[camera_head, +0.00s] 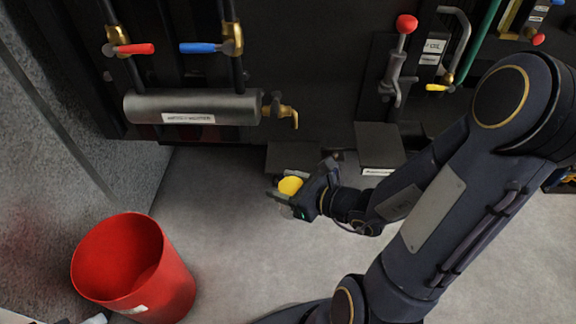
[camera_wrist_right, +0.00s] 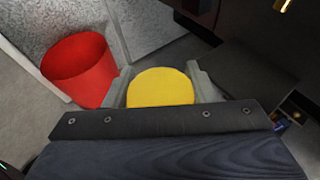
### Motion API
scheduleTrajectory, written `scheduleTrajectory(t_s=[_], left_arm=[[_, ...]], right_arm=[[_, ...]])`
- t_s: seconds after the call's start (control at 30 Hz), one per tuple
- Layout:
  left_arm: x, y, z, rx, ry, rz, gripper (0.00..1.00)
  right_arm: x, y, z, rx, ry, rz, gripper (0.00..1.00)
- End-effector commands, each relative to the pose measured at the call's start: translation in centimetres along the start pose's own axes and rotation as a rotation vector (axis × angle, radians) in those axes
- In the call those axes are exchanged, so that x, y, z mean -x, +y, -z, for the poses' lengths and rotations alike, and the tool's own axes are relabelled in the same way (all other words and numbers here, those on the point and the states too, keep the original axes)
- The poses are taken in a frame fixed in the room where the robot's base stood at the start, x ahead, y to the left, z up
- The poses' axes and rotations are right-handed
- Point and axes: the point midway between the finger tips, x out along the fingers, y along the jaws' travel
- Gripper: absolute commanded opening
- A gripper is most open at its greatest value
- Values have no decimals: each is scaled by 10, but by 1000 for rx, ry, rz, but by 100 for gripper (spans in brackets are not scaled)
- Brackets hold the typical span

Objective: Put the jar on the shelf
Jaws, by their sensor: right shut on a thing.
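The jar (camera_head: 290,186) shows a yellow lid in the head view, low in front of the dark machine. My right gripper (camera_head: 284,196) is shut on it. In the right wrist view the round yellow lid (camera_wrist_right: 160,87) sits between the two grey fingers, and the jar's body below it is mostly hidden. A dark flat ledge (camera_head: 292,157) sticks out from the machine just beyond the jar; I cannot tell whether it is the shelf. A second ledge (camera_head: 381,148) with a white label is to its right. My left gripper is not in view.
A red bucket (camera_head: 178,290) stands on the grey floor at the lower left and also shows in the right wrist view (camera_wrist_right: 78,68). A grey labelled cylinder (camera_head: 190,107), valves with red and blue handles, and a red-knobbed lever (camera_head: 405,26) are on the machine.

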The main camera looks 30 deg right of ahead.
Motion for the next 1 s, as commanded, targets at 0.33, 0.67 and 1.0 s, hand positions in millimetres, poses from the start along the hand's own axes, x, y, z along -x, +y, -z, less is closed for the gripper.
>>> scheduleTrajectory(t_s=[0.33, 0.67, 1.0], left_arm=[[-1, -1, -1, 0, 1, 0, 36], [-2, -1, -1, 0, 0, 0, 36], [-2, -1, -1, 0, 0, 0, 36]], right_arm=[[-36, -58, -11, 3, -2, 3, 13], [-70, -112, -24, 0, -2, 1, 13], [-92, -146, -31, 1, -1, 1, 13]])
